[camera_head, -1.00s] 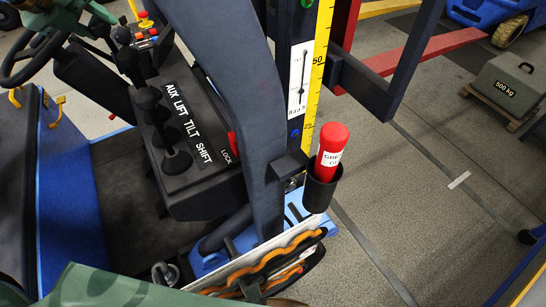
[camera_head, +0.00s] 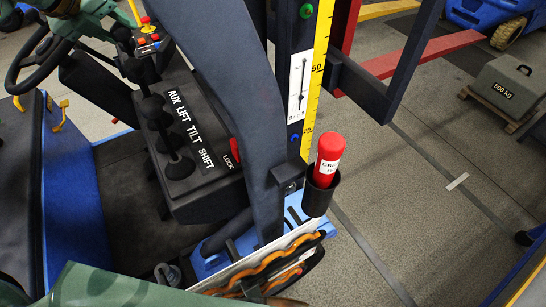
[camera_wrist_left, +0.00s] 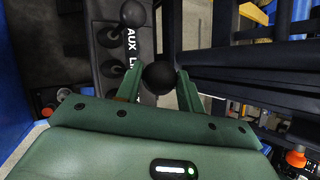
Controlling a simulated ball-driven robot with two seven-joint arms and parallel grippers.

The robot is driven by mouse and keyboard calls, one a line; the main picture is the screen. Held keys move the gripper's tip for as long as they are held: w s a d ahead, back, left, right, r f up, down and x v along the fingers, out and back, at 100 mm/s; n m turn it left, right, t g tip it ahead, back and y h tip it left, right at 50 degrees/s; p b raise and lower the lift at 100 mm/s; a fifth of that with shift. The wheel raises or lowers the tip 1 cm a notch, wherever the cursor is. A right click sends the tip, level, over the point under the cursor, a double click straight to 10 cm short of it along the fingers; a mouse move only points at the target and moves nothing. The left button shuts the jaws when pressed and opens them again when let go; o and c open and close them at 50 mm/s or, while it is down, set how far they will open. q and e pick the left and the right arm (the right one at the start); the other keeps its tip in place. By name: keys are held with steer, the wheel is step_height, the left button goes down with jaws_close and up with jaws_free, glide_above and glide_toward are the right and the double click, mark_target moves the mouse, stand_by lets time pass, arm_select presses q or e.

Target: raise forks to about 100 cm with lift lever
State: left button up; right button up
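The lever box (camera_head: 215,182) carries a row of black-knobbed levers beside the labels AUX, LIFT, TILT and SHIFT. My left gripper (camera_head: 117,14) is at the top left of the head view, partly cut off, above the far end of this row. In the left wrist view my left gripper (camera_wrist_left: 160,76) is open, its green fingers on either side of a black knob (camera_wrist_left: 158,78). The knob covers part of the LIFT label; contact is not clear. The mast scale (camera_head: 318,75) shows 50.
A dark upright post (camera_head: 250,100) stands right of the levers. A red-handled item (camera_head: 328,158) sits in a black holder. A 500 kg weight (camera_head: 510,85) rests on a pallet at right.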

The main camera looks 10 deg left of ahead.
arm_select(q)
steer(key=o, duration=0.4)
steer(key=shift+f, duration=0.1)
steer(key=p+v, duration=0.3)
steer(key=v, duration=0.7)
stand_by(0.4)
